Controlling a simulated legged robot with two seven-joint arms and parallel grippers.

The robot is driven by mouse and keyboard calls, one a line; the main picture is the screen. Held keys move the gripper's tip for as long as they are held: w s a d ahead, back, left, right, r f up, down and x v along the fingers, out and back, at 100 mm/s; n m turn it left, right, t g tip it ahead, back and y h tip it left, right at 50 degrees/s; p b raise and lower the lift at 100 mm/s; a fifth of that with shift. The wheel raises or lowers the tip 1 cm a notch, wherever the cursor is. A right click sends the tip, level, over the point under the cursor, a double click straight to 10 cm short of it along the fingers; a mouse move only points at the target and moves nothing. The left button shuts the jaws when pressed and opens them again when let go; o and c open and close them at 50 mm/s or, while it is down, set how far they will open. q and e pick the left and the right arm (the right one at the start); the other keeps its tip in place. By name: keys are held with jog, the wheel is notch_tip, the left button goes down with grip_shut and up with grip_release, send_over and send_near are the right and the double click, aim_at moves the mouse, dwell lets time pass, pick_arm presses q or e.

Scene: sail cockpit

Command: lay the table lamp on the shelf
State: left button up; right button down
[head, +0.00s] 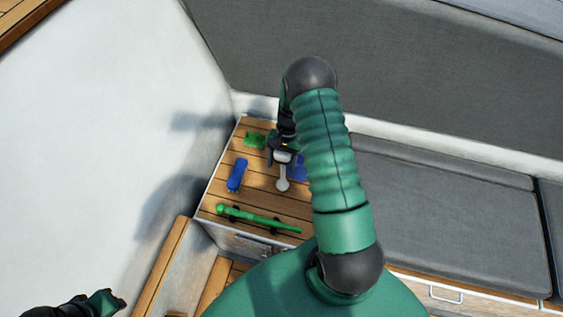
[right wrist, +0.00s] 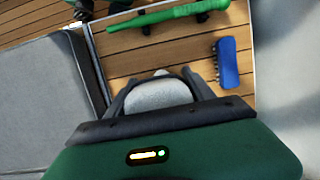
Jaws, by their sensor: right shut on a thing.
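A small pale grey lamp-like thing (head: 282,171), with a thin stem and rounded ends, shows just below my right gripper (head: 283,147) in the head view. I take it for the table lamp. In the right wrist view its pale rounded part (right wrist: 158,94) sits between the two dark fingers of my right gripper (right wrist: 160,82), which is shut on it. It is over a wooden slatted top (head: 211,203), which may be the shelf; I cannot tell whether it touches the slats. A dark and green part of my left arm (head: 101,302) shows at the bottom left; its jaws are unclear.
On the slats lie a long green bat-like thing (head: 250,217), a blue brush-like thing (head: 237,174) and a green thing (head: 253,139). Another blue thing (head: 299,170) is partly hidden by my arm. A white wall (head: 110,110) stands left, a grey cushioned bench (head: 440,220) right.

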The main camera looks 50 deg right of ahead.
jog(key=shift+c, duration=1.9)
grip_release()
